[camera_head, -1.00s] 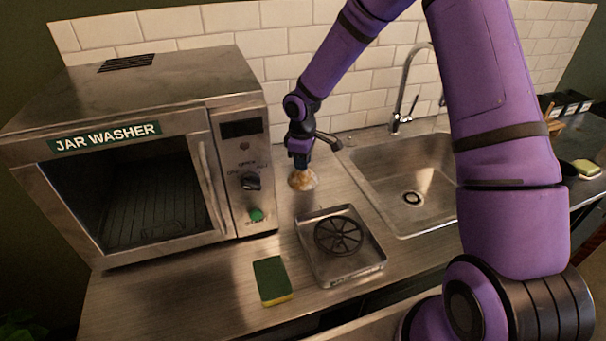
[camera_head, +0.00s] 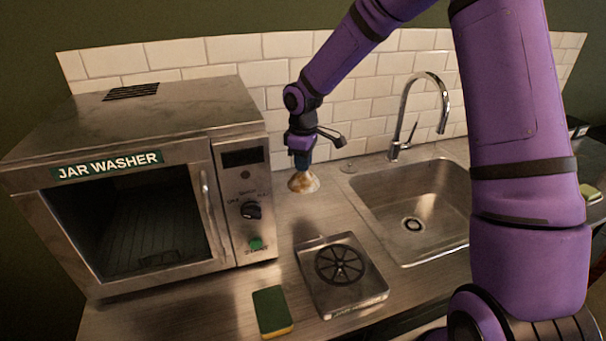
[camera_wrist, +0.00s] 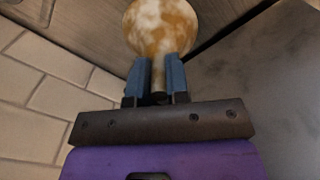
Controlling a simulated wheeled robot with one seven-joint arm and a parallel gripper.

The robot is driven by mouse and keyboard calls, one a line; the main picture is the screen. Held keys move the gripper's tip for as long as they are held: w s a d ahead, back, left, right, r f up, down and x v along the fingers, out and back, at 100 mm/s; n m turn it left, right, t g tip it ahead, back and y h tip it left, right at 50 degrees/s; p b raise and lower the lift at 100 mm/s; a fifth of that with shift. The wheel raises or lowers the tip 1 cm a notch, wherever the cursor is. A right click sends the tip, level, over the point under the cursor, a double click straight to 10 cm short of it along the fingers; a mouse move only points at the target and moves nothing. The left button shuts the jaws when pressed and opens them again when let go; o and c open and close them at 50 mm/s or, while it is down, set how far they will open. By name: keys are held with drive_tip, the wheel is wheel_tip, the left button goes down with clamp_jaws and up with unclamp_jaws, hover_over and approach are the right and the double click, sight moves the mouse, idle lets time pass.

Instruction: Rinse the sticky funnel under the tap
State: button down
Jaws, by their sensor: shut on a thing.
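The sticky funnel (camera_head: 304,182) is pale with brown-orange smears, wide end down, at the back of the counter between the jar washer and the sink. My gripper (camera_head: 302,160) is shut on its narrow upper part. In the wrist view the funnel (camera_wrist: 161,28) shows beyond the two blue fingers (camera_wrist: 158,80), which close on its stem. I cannot tell if its rim touches the counter. The tap (camera_head: 412,110) is a curved chrome spout behind the steel sink (camera_head: 375,215), to the right of my gripper. No water shows.
The jar washer (camera_head: 150,100) stands at left with its dark chamber visible. A square metal tray with a round spoked grate (camera_head: 372,290) and a green-yellow sponge (camera_head: 271,308) lie at the front. A tiled wall (camera_head: 290,70) is close behind. Bare counter surrounds the funnel.

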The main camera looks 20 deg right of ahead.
drive_tip(key=s+d+f+t+h, duration=0.1)
drive_tip(key=s+d+f, duration=0.15)
drive_tip(key=d, duration=0.65)
drive_tip(key=s+d+f+t, duration=0.15)
drive_tip(key=s+d, duration=0.25)
drive_tip(key=d, duration=0.6)
drive_tip(key=s+d+r+t+h, duration=0.1)
drive_tip(key=s+d+t+h, duration=0.15)
drive_tip(key=s+d, duration=0.9)
drive_tip(key=w+d+f, duration=0.1)
drive_tip(key=w+d, duration=0.2)
drive_tip(key=w, duration=0.3)
drive_tip(key=w+d+f, duration=0.1)
drive_tip(key=w+d, duration=0.2)
drive_tip(key=w, duration=0.3)
drive_tip(key=shift+w+d+f+y, duration=0.3)
drive_tip(key=shift+w+d+y, duration=0.05)
drive_tip(key=shift+w+d, duration=0.05)
drive_tip(key=shift+s+d, duration=0.1)
drive_tip(key=shift+d, duration=0.15)
drive_tip(key=shift+s+d, duration=0.2)
drive_tip(key=shift+d, duration=0.05)
